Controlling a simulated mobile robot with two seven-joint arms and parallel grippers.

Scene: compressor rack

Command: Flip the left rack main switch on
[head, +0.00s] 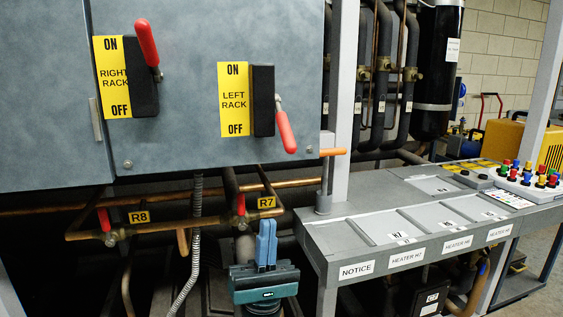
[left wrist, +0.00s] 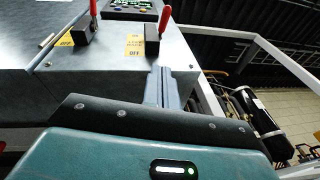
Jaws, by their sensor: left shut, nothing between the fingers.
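The left rack main switch is a black block (head: 263,100) beside a yellow LEFT RACK label (head: 233,99) on the grey cabinet. Its red handle (head: 286,132) points down, at the OFF end. The switch also shows in the left wrist view (left wrist: 152,40), above the fingertips. My left gripper (head: 266,228), with blue fingers and a teal body, points up below the cabinet's lower edge, below and a little left of the red handle in the head view. It is shut and empty, apart from the handle. In the left wrist view its fingers (left wrist: 163,78) are together. My right gripper is not in view.
The right rack switch (head: 141,78) is at the left with its red handle (head: 147,42) up, at ON. Copper pipes (head: 165,226) with red valve handles run under the cabinet.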

